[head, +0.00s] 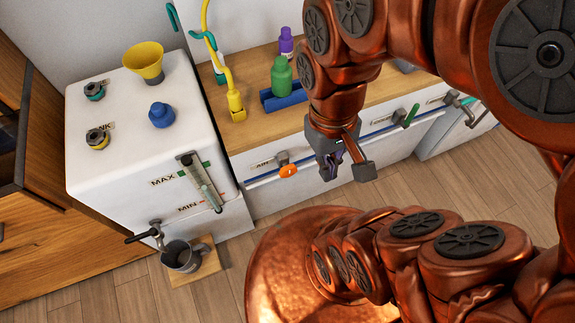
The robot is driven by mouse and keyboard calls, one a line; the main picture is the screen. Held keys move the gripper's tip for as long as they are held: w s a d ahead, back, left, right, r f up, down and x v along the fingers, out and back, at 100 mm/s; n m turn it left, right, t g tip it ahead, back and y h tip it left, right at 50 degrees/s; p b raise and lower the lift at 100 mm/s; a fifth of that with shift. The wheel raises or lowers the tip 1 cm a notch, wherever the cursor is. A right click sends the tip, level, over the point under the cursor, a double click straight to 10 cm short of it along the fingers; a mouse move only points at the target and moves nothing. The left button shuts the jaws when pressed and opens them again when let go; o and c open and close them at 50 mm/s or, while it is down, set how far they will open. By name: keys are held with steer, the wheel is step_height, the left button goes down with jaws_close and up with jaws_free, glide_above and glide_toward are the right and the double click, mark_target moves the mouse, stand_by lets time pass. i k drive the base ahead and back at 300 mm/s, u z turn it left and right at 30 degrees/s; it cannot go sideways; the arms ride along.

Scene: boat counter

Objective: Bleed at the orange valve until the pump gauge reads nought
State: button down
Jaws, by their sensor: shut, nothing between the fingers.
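The orange valve (288,170) is a round orange knob on a grey fitting on the white counter front, beside a label that seems to read AIR. My gripper (331,172) points down just right of the orange valve, apart from it in the picture. Its fingers are shut with nothing held. I cannot make out a pump gauge in this view; part of the counter behind my arm is hidden.
A white tank (140,120) with a yellow funnel (144,61) and blue cap (161,115) stands left. A grey mug (181,257) sits below its tap. A yellow hose fitting (236,104) and green bottle (281,77) are on the counter. A green-handled valve (410,116) is right.

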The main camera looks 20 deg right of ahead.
mark_target(286, 171)
steer(key=z, duration=1.35)
steer(key=k, duration=1)
steer(key=u, duration=2)
